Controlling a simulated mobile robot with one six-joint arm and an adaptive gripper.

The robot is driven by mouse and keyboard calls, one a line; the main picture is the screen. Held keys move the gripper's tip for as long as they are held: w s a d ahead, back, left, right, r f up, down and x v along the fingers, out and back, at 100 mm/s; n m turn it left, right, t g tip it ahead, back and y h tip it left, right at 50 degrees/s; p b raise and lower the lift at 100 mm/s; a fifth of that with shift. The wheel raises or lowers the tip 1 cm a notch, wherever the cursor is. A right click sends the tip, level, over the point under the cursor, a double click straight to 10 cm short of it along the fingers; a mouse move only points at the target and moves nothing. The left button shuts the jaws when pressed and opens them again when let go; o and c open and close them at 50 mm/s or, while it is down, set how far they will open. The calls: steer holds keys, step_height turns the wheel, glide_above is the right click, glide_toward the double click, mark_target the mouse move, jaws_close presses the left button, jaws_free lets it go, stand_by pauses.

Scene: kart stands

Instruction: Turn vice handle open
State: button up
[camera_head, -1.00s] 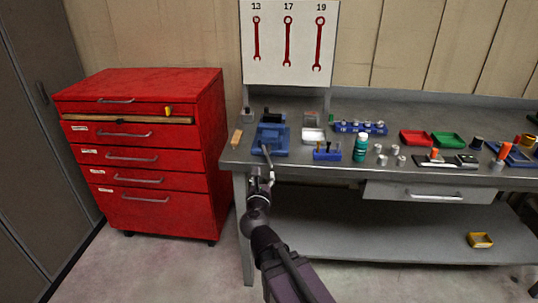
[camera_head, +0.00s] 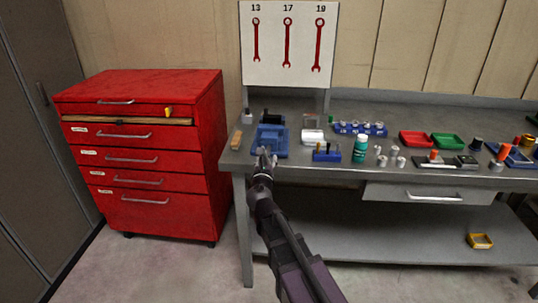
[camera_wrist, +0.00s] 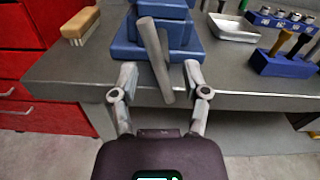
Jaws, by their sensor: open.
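The blue vice (camera_head: 271,138) stands at the left front of the grey workbench. In the wrist view the vice (camera_wrist: 122,46) fills the top middle. Its grey bar handle (camera_wrist: 155,58) hangs in front of it, tilted, with the lower end to the right. My gripper (camera_wrist: 160,79) is open, with one finger on each side of the handle's lower part. The fingers look apart from the handle. In the head view my gripper (camera_head: 266,156) is at the front of the vice and hides most of the handle.
A wooden brush (camera_wrist: 80,24) lies left of the vice. A metal tray (camera_wrist: 233,27) and a blue holder with tools (camera_wrist: 285,62) are to the right. The red drawer cabinet (camera_head: 150,165) stands left of the bench. The floor before the bench is clear.

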mark_target(268, 152)
steer(key=shift+w+d, duration=0.1)
steer(key=shift+w, duration=1.9)
steer(key=shift+c, duration=0.2)
jaws_close()
steer(key=shift+d, duration=0.35)
steer(key=shift+a, duration=0.3)
